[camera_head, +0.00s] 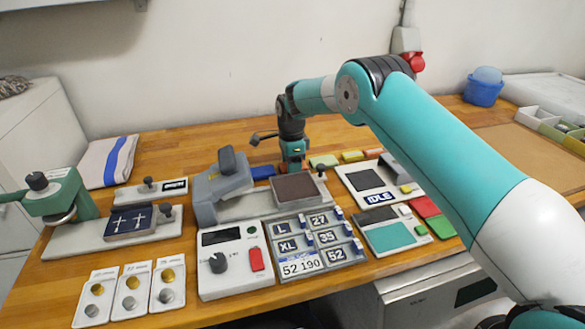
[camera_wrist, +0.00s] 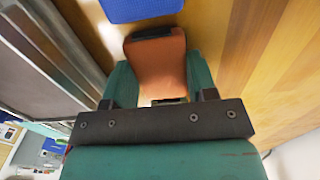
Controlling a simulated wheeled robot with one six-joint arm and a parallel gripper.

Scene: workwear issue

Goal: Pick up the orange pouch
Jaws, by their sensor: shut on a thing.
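The orange pouch (camera_wrist: 158,68) shows in the wrist view between the two green fingers of my gripper (camera_wrist: 160,80). The fingers press on its left and right sides. It has a dark strip at its far end. In the head view my gripper (camera_head: 294,168) is low over the back of the wooden table, behind a brown-topped grey stand. The held pouch is hidden there. I cannot tell whether it touches the table.
A blue item (camera_head: 263,172) lies just left of my gripper; a blue one (camera_wrist: 140,9) shows beyond the pouch in the wrist view. The brown-topped stand (camera_head: 297,187) is close in front. Green, yellow (camera_head: 352,155) and orange items lie to the right.

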